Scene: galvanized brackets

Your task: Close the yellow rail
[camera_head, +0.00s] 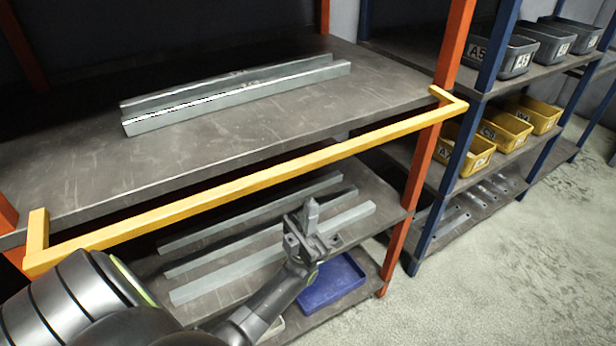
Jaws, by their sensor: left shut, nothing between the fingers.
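The yellow rail (255,182) is a long square bar that runs across the front of the shelf unit, just in front of the upper shelf's edge. Its short end arms meet the orange posts at the left and at the right. My left gripper (311,208) is below the rail and right of its middle in the picture, in front of the lower shelf. Its fingers are together, pointing up, with nothing held. It appears apart from the rail. My right gripper is not in view.
Galvanized brackets (240,92) lie on the upper shelf (60,178), and several more on the shelf below. A blue tray (335,281) sits at the bottom. A blue-post rack with grey bins (510,55) and yellow bins (504,130) stands right. The floor (510,250) is clear.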

